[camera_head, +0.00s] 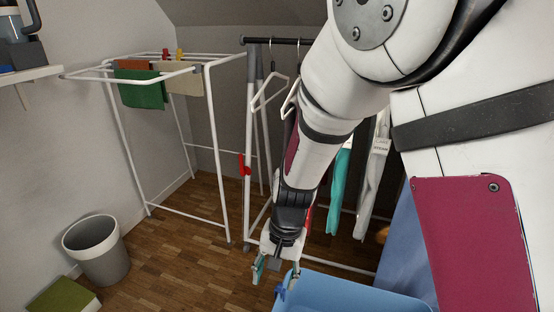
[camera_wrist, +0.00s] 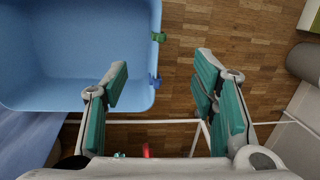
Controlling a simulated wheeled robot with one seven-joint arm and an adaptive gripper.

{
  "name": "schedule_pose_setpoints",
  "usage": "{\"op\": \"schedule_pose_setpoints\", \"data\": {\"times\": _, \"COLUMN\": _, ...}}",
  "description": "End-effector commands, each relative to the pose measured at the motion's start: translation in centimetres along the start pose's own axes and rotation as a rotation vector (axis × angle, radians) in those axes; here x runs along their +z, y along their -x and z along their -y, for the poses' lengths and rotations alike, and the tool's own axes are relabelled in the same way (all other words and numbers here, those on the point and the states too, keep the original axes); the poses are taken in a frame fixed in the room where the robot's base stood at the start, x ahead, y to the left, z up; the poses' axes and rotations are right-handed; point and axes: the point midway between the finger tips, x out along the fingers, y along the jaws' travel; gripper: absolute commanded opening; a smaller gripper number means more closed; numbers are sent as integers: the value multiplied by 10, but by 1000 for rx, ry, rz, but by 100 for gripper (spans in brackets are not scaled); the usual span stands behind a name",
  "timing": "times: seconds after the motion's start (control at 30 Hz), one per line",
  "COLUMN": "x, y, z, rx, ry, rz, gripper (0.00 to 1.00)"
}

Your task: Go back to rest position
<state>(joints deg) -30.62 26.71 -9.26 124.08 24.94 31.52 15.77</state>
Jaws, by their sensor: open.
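My gripper (camera_head: 275,272) hangs at the end of my white arm, low in the middle of the head view. Its two fingers with teal pads are spread apart, and nothing is between them. In the wrist view my gripper (camera_wrist: 166,90) is also open and empty, with wood floor showing between the fingers. A blue bin (camera_head: 350,291) stands just right of the gripper in the head view. In the wrist view the blue bin (camera_wrist: 145,45) fills the upper left, close to the left finger. No drawer shows in either view.
A white drying rack (camera_head: 213,150) with cloths stands at the back left. A garment rail (camera_head: 285,41) with hanging clothes is behind my arm. A grey waste bin (camera_head: 103,262) and a green box (camera_head: 62,297) are at the left. Wood floor (camera_head: 180,260) is free between them.

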Motion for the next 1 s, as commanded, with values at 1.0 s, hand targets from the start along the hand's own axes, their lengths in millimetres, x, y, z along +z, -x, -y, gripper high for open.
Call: {"op": "schedule_pose_setpoints", "data": {"times": 1.0, "x": 188, "y": 230, "z": -200, "rx": 69, "ry": 241, "rz": -74, "gripper": 53}}
